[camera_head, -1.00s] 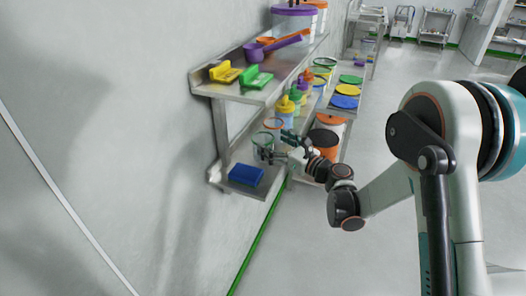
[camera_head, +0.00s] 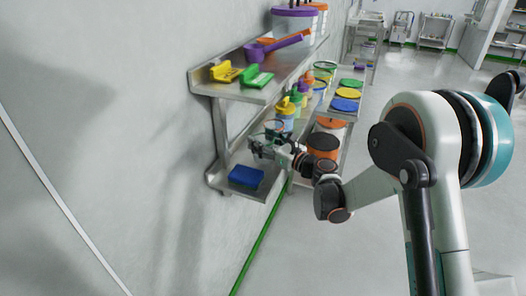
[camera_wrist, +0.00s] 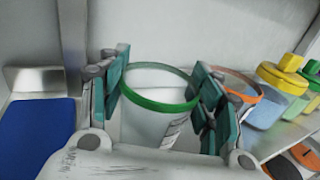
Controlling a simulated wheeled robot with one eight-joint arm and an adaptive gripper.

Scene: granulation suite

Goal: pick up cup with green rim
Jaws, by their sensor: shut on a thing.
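The cup with green rim (camera_wrist: 158,122) is a clear, see-through cup standing upright in the middle of the wrist view. My gripper (camera_wrist: 165,100) has one teal finger on each side of the cup, and it is shut on the cup just below the rim. In the head view my gripper (camera_head: 264,145) is at the lower shelf, where the cup is small and partly hidden. I cannot tell whether the cup's base touches the shelf.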

